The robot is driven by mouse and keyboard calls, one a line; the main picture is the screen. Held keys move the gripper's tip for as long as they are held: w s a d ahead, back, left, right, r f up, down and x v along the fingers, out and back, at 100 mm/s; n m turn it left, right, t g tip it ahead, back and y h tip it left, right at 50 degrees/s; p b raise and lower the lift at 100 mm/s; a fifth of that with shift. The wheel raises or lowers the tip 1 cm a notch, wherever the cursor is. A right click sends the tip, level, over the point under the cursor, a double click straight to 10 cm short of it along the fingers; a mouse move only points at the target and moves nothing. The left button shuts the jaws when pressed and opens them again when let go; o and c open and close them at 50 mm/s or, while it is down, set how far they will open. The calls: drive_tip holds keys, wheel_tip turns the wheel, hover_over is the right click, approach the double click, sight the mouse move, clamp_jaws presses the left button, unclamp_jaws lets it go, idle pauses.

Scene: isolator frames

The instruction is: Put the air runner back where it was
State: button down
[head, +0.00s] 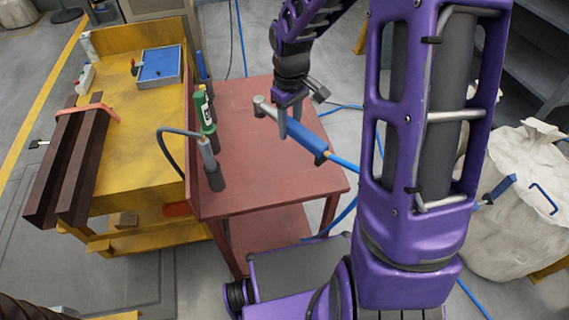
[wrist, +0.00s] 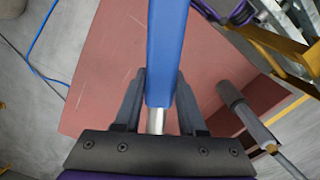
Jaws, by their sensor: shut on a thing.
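The air runner (head: 309,140) is a long blue tool with a silver head at its left end and a blue hose at its right end. It is held tilted above the red table (head: 260,185). My gripper (head: 288,122) is shut on it near the silver head. In the wrist view the blue body (wrist: 167,50) runs up from between the fingers (wrist: 158,88), with silver metal below. The fingers hide part of the tool. I cannot tell an empty holder on the table.
A dark cup (head: 215,178) with a grey corded tool stands at the red table's left edge. The yellow bench (head: 140,140) adjoins on the left. The table's middle is clear. White sacks (head: 515,210) stand at right.

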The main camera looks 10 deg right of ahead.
drive_tip(key=shift+w+f+n, duration=0.3)
drive_tip(key=shift+f+n, duration=0.1)
drive_tip(key=shift+n, duration=0.7)
drive_tip(key=n, duration=0.1)
drive_tip(key=n+b, duration=0.1)
drive_tip(key=n, duration=0.1)
drive_tip(key=shift+w+d+f+n, duration=0.1)
drive_tip(key=shift+w+f+n, duration=0.15)
drive_tip(key=shift+f+n, duration=0.15)
drive_tip(key=n, duration=0.2)
drive_tip(key=n+b, duration=0.1)
drive_tip(key=n, duration=0.1)
drive_tip(key=f+n, duration=0.1)
drive_tip(key=shift+w+d+f+n, duration=0.1)
drive_tip(key=shift+w+d+n, duration=0.05)
drive_tip(key=shift+w+n, duration=0.25)
wheel_tip(320, 180, down, 10)
drive_tip(key=shift+r+b, duration=0.1)
drive_tip(key=shift+b, duration=0.9)
drive_tip(key=shift+f, duration=0.25)
drive_tip(key=shift+c, duration=2.4)
unclamp_jaws()
drive_tip(key=shift+s, duration=0.1)
